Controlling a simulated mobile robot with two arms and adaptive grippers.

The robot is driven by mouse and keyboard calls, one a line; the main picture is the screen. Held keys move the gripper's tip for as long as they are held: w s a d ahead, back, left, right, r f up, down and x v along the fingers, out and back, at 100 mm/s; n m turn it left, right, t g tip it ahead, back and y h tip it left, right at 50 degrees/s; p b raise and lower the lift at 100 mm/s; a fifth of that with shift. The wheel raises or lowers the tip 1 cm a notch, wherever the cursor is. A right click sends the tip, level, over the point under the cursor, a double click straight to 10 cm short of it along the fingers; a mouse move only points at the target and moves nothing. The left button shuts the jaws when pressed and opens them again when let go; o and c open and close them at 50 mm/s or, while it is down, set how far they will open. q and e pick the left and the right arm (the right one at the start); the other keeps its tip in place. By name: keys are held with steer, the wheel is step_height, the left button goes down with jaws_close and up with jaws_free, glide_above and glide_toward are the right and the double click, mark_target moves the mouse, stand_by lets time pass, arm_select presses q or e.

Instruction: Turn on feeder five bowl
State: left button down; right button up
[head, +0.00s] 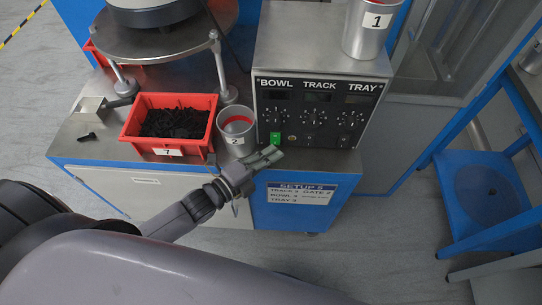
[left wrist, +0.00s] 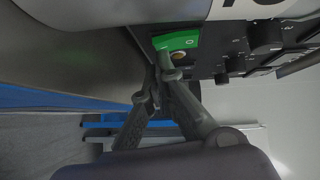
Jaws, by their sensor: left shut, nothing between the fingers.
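The control box (head: 318,112) has a dark front panel marked BOWL, TRACK and TRAY. A green switch (head: 275,138) sits low on the BOWL side; it also shows in the left wrist view (left wrist: 177,41), with a small "0" mark on it. My left gripper (head: 270,156) is shut and empty, just below the green switch. In the left wrist view its fingertips (left wrist: 168,68) are at the lower edge of the switch; I cannot tell whether they touch it. My right gripper is not in view.
A red bin (head: 171,153) labelled 7 with dark parts and a cup (head: 236,124) labelled 2 stand left of the box. A cup (head: 371,22) labelled 1 stands on the box. A blue stool (head: 484,190) stands at right.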

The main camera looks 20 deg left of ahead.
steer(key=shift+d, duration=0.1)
arm_select(q)
steer(key=shift+f, duration=0.1)
steer(key=shift+w+a+f+m+t+b, duration=0.2)
steer(key=shift+w+f+m+t+b, duration=0.15)
steer(key=shift+b, duration=0.55)
steer(key=shift+r, duration=0.25)
steer(key=v, duration=0.8)
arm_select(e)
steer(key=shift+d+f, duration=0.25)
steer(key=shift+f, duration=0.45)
arm_select(q)
steer(key=shift+a+f, duration=0.1)
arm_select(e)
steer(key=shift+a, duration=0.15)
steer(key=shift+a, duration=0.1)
